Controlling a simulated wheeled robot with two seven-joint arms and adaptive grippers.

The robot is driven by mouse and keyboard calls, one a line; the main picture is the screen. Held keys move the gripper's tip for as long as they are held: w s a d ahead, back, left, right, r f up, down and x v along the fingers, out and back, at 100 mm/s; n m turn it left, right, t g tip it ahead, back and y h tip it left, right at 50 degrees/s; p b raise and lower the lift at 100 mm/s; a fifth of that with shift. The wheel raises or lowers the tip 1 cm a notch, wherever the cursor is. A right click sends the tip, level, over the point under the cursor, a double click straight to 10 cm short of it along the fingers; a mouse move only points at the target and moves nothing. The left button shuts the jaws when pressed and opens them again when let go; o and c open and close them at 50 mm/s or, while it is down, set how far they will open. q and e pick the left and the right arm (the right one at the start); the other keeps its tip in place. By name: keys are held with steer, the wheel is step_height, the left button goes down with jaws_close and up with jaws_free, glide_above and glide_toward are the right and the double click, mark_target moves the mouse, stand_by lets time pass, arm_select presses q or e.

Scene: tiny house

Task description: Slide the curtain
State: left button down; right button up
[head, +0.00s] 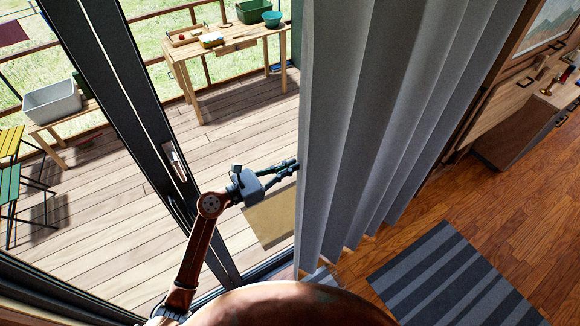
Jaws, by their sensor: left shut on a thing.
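The grey pleated curtain (345,120) hangs in the middle of the head view, and its folds run off to the upper right. My left gripper (296,166) is at the curtain's left edge, about halfway down its visible height. It is shut on that edge; the fingertips are partly hidden at the cloth. My left arm comes up from the bottom of the view. The right gripper is not in view.
Dark door frames (125,110) stand left of my arm. Outside lies a wooden deck (120,215) with a table (225,50) and a grey tub (55,102). A striped rug (440,280) lies on the floor inside. A wooden counter (510,100) stands at the right.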

mark_target(302, 161)
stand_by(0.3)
arm_select(q)
steer(key=b+x, duration=0.1)
steer(key=x, duration=0.4)
steer(key=shift+w+d, duration=0.1)
steer(key=c, duration=2.1)
jaws_free()
steer(key=shift+a, duration=0.2)
steer(key=v, duration=1.2)
steer(key=shift+d, duration=0.1)
